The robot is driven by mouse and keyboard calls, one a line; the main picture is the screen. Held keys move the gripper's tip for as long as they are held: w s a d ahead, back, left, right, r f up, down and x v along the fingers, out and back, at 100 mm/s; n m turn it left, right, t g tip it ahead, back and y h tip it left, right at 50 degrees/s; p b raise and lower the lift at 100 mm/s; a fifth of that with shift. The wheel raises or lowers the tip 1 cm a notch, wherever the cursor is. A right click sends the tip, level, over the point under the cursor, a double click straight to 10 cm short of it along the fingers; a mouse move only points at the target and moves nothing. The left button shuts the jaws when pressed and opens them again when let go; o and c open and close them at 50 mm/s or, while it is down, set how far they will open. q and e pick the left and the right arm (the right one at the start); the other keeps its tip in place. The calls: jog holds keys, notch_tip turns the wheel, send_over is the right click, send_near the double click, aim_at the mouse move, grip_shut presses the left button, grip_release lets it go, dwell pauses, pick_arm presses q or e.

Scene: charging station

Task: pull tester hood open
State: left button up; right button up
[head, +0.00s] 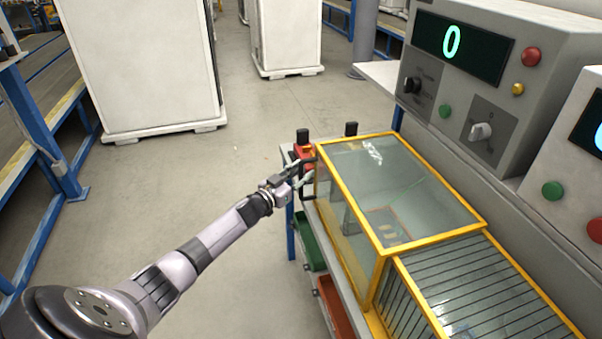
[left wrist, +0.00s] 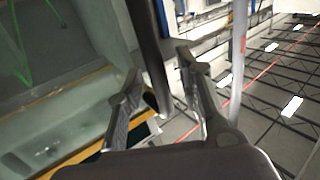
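The tester hood (head: 402,190) is a clear box with a yellow frame, and it stands on the bench at the right of the head view. It looks shut over the tester. My left gripper (head: 304,172) is at the hood's left front edge. In the left wrist view, a dark bar (left wrist: 148,45), which looks like the hood's handle, runs between the two fingers of my left gripper (left wrist: 160,75). The fingers are spread, with a gap beside the bar; touch cannot be told. The hood's clear panel (left wrist: 60,110) fills the left of that view. My right gripper is not in view.
A ribbed yellow-framed cover (head: 480,285) adjoins the hood. A control panel (head: 480,90) showing 0 stands behind it. Green (head: 307,238) and red (head: 335,308) bins sit below the bench edge. The floor at left is clear up to a white cabinet (head: 140,60).

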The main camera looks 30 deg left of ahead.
pick_arm(q)
jog(key=shift+c, duration=0.2)
grip_shut()
dwell(0.3)
dwell(0.4)
